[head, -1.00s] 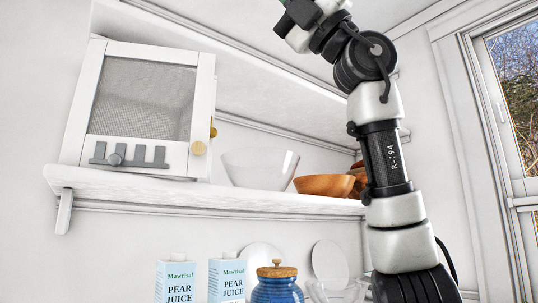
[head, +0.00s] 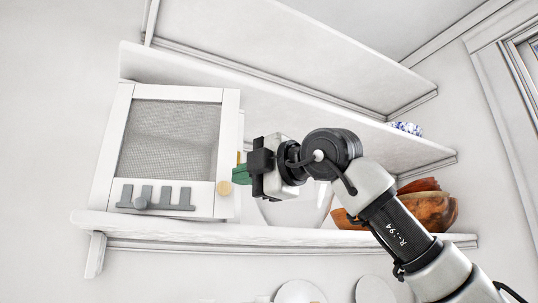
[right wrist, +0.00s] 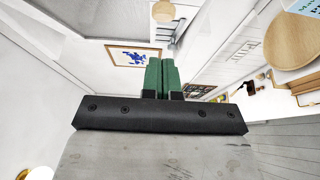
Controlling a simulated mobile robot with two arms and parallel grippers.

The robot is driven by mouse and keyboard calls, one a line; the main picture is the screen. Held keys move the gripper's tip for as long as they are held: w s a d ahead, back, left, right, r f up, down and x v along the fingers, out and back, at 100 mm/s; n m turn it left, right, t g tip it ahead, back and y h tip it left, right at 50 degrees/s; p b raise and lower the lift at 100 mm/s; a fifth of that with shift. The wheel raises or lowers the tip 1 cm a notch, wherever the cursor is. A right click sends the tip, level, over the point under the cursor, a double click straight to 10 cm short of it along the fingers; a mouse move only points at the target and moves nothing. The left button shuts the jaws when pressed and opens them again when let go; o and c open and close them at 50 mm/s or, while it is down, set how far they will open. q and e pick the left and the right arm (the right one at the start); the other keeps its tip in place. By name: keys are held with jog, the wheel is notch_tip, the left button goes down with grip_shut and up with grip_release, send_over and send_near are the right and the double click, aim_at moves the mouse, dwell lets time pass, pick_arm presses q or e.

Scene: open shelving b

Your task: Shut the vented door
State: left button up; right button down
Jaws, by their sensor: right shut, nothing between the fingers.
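The vented door (head: 168,140) is the white-framed front with a grey mesh panel on a white cabinet on the shelf, left of centre in the head view. A round pale wooden knob (head: 224,188) sits at its lower right. I cannot tell how far the door stands from the cabinet body. My right gripper (head: 238,173) is at the door's right edge, close to the knob, with its green fingers pointing left. Whether they touch the door is unclear. In the right wrist view the green fingers (right wrist: 161,76) are together and empty. My left gripper is not in view.
A grey slotted piece (head: 156,197) shows low on the cabinet front. On the white shelf (head: 170,228), a clear bowl (head: 300,211) stands behind my right arm and wooden bowls (head: 425,210) stand further right. Another shelf (head: 300,115) runs above.

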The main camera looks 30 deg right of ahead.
aim_at(224, 186)
jog(key=w+p, duration=0.2)
jog(key=w, duration=0.1)
jog(key=w+p, duration=0.1)
jog(key=w, duration=0.1)
jog(key=shift+w+d, duration=0.25)
jog(key=shift+d, duration=0.1)
jog(key=shift+a, duration=0.1)
